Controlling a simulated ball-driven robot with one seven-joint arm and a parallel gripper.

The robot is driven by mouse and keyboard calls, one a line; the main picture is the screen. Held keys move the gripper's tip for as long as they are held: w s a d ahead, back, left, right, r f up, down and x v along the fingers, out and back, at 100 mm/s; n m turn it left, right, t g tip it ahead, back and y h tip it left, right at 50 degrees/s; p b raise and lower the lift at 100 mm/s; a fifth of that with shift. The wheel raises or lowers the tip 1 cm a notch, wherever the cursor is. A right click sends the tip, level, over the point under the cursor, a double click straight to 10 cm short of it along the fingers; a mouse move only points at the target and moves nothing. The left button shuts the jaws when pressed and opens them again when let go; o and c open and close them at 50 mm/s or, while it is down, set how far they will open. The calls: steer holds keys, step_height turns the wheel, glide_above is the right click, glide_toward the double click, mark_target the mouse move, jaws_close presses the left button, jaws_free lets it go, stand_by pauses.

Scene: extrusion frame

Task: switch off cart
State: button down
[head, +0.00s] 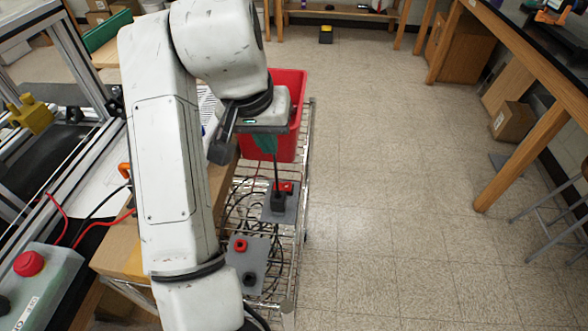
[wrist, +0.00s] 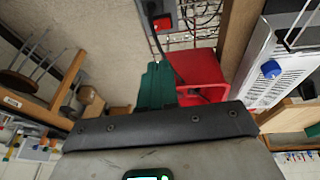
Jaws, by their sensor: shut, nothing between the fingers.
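The wire cart (head: 304,150) stands in the middle of the head view. A grey box (head: 267,213) on it carries a red switch (head: 286,187) and a black plug with a cable rising from it. A second, nearer grey box (head: 233,260) has a red switch (head: 240,245) and a black socket or plug (head: 249,278). My gripper (head: 265,148), with green fingers, is shut and empty above the far box, apart from its switch. In the wrist view the fingers (wrist: 152,72) point toward a box whose red switch (wrist: 162,22) shows at the top edge.
A red bin (head: 290,85) sits on the cart just behind my gripper. Black cables coil on the cart's wire shelf. An aluminium frame bench with a red button box (head: 40,285) is at left. Floor (head: 370,150) right of the cart is clear; wooden tables stand beyond.

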steer(key=shift+r, duration=0.15)
steer(key=shift+w, duration=0.1)
glide_toward(287, 184)
steer(key=x, duration=0.5)
steer(key=shift+w+a, duration=0.1)
steer(key=shift+f, duration=0.65)
steer(key=shift+w, duration=0.1)
